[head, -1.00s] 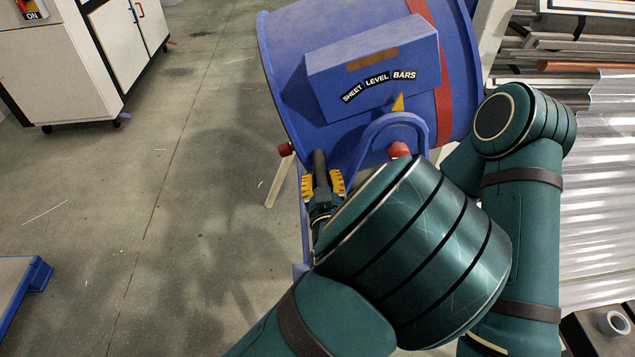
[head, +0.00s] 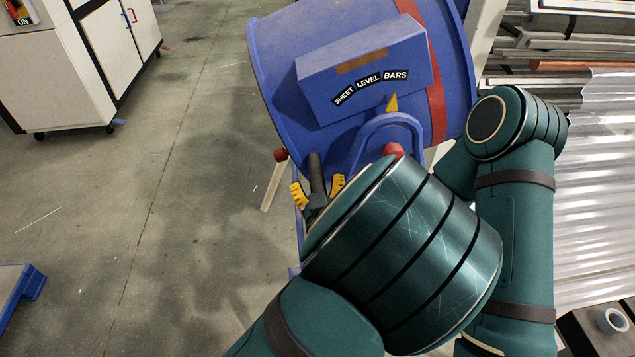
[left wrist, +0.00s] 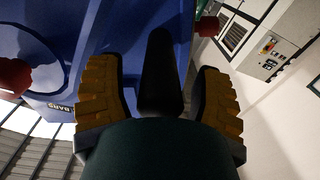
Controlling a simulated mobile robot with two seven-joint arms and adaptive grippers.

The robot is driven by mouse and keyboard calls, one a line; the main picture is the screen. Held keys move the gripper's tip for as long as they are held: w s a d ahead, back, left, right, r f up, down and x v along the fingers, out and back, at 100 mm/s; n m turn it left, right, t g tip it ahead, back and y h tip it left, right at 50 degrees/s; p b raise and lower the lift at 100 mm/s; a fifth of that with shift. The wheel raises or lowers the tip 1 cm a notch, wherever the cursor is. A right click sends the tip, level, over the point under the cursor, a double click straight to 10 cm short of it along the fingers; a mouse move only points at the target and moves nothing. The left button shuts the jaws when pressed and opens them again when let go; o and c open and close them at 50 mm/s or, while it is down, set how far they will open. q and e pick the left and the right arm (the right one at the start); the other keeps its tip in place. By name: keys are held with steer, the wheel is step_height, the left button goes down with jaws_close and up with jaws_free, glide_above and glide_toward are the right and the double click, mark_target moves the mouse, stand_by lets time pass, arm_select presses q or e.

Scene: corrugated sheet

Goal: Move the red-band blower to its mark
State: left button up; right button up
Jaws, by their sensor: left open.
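The red-band blower (head: 390,60) is a big blue drum with a red band and a box lettered SHEET LEVEL BARS. It stands on the floor at the top middle of the head view, and its blue body (left wrist: 65,30) also fills the upper left of the left wrist view. A dark handle (head: 314,165) sticks up at its near side. My left gripper (head: 317,188) has its yellow fingers spread on both sides of this handle, with gaps showing in the left wrist view. My arm hides the blower's lower part. No floor mark is visible, and my right gripper is out of view.
Corrugated sheets (head: 600,190) and stacked metal bars (head: 570,45) lie along the right. A white cabinet on casters (head: 75,70) stands at the upper left. A blue-edged platform (head: 28,288) is at the lower left. The concrete floor between them is open.

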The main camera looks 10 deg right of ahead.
arm_select(q)
steer(key=s, duration=1.1)
steer(key=shift+s, duration=0.2)
steer(key=a+f+g+h, duration=0.1)
steer(key=a+f+g, duration=0.5)
steer(key=f, duration=0.5)
steer(key=a+f+g, duration=0.5)
steer(key=f+g, duration=0.1)
steer(key=f, duration=0.4)
steer(key=s+a+f+g+h, duration=0.2)
steer(key=s+a+f+g, duration=0.1)
steer(key=s+a+g, duration=0.1)
steer(key=shift+s+a+m+h, duration=0.3)
steer(key=shift+s+a+h, duration=0.15)
steer(key=shift+s, duration=0.65)
